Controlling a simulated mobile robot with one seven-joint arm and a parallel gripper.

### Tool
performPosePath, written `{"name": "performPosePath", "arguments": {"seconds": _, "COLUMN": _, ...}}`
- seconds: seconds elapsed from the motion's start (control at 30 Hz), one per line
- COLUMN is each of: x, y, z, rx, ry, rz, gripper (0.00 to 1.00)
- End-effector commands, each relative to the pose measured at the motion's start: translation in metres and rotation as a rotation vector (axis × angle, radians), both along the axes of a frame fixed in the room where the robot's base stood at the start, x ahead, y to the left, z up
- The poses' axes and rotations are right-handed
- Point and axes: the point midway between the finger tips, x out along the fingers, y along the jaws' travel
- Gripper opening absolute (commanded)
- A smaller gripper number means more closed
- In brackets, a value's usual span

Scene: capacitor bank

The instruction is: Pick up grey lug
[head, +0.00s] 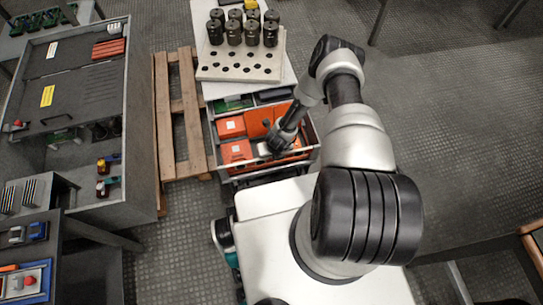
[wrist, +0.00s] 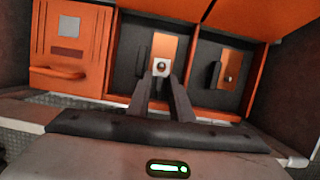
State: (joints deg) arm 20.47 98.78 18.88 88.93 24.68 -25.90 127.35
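The grey lug (wrist: 161,68) is a small light plate with a dark round hole. In the wrist view it sits in the middle dark compartment, against an orange panel. My gripper (wrist: 161,78) points at it with two dark fingers apart, their tips beside the lug's lower part. I cannot see clear contact between the tips and the lug. In the head view my gripper (head: 274,145) reaches down into the drawer (head: 316,133) of orange bins, and my wrist hides the lug's details.
Orange dividers and lids surround the compartment; an orange bin (wrist: 70,48) with a handle is on its left, and another part (wrist: 229,79) lies in the right compartment. Behind the drawer is a perforated block (head: 240,67) with dark cylinders. A wooden pallet (head: 180,115) lies left.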

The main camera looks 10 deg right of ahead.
Motion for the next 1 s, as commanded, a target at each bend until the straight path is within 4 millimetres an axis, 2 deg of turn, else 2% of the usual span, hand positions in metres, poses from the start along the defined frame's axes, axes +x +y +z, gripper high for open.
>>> {"name": "performPosePath", "arguments": {"seconds": 0.17, "x": 0.000, "y": 0.000, "z": 0.000, "rx": 0.000, "ry": 0.000, "rz": 0.000, "gripper": 0.20}}
{"name": "performPosePath", "arguments": {"seconds": 0.3, "x": 0.000, "y": 0.000, "z": 0.000, "rx": 0.000, "ry": -0.001, "rz": 0.000, "gripper": 0.00}}
{"name": "performPosePath", "arguments": {"seconds": 0.67, "x": 0.001, "y": 0.000, "z": 0.005, "rx": 0.000, "ry": -0.001, "rz": 0.000, "gripper": 0.00}}
{"name": "performPosePath", "arguments": {"seconds": 0.77, "x": 0.002, "y": 0.000, "z": 0.019, "rx": 0.002, "ry": -0.002, "rz": -0.002, "gripper": 0.00}}
{"name": "performPosePath", "arguments": {"seconds": 1.0, "x": 0.001, "y": 0.000, "z": 0.068, "rx": 0.001, "ry": -0.002, "rz": -0.001, "gripper": 0.00}}
